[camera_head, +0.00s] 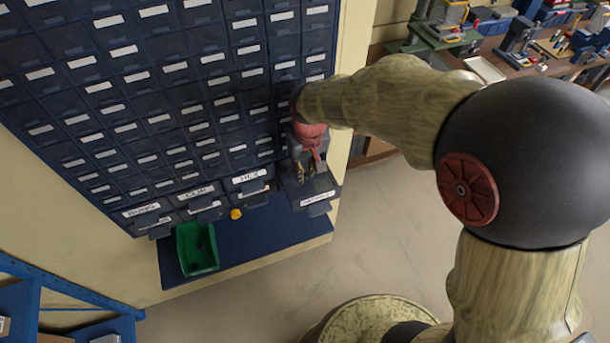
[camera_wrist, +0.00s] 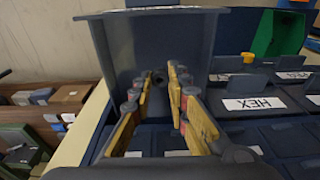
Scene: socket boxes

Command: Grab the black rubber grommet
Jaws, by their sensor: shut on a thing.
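My gripper (camera_wrist: 161,76) reaches down into an open dark grey drawer (camera_wrist: 215,45) in the wrist view. Its yellow-padded fingers are close together, shut on a small dark round piece, the black rubber grommet (camera_wrist: 159,78), near the drawer's floor. The grommet is small and partly hidden between the fingertips. In the head view my gripper (camera_head: 305,170) points down over the pulled-out drawer (camera_head: 322,186) at the cabinet's lower right. The grommet cannot be made out there.
The cabinet (camera_head: 160,90) holds many shut, labelled small drawers. Lower drawers, one marked HEX (camera_head: 249,177), stand left of the open one. A green bin (camera_head: 197,248) and a small yellow thing (camera_head: 235,213) lie on the blue ledge (camera_head: 265,237). A cluttered workbench (camera_head: 484,69) stands behind.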

